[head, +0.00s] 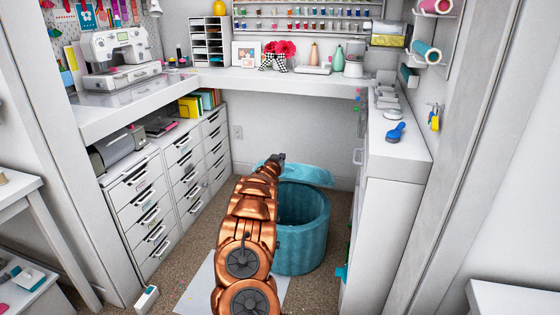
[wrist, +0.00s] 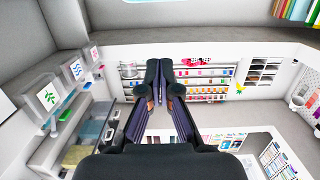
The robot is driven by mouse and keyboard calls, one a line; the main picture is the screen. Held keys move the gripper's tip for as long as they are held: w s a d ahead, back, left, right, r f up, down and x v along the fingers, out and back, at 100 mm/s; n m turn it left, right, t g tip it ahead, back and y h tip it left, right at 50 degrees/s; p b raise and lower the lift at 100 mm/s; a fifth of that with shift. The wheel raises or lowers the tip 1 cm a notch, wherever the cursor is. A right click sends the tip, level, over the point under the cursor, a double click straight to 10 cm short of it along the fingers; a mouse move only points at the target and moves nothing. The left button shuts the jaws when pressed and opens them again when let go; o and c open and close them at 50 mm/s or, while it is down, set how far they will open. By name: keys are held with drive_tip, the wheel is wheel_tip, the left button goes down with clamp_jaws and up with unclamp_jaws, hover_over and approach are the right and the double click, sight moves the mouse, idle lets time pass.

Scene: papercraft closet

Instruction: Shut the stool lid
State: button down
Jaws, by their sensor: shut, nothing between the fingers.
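The round teal stool (head: 301,229) stands on the carpet under the desk, partly hidden by my copper arm. Its teal lid (head: 308,176) is raised and tilted at the back of the stool, with a gap showing the inside below it. My gripper (head: 281,156) is at the lid's upper edge in the head view; whether it touches the lid cannot be told. In the wrist view my gripper (wrist: 158,66) has its dark fingers together, with nothing between them. The stool and lid do not show in the wrist view.
White drawer units (head: 153,205) stand on the left and a white cabinet (head: 385,220) stands close to the stool's right. The desk top (head: 240,80) runs above and behind the stool. A pale mat (head: 205,290) lies on the carpet in front.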

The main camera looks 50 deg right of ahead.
drive_tip(key=x, duration=0.2)
drive_tip(key=p+x, duration=0.1)
drive_tip(key=x, duration=0.1)
drive_tip(key=shift+s+r, duration=0.1)
drive_tip(key=shift+r, duration=0.1)
drive_tip(key=shift+d+f, duration=0.2)
drive_tip(key=shift+d, duration=0.15)
drive_tip(key=shift+w+f, duration=0.4)
drive_tip(key=shift+f, duration=0.3)
drive_tip(key=shift+s+a+f, duration=0.15)
drive_tip(key=shift+a+f, duration=0.15)
drive_tip(key=shift+f, duration=0.3)
drive_tip(key=shift+s+a+f, duration=0.15)
drive_tip(key=shift+a+f, duration=0.1)
drive_tip(key=shift+f, duration=0.35)
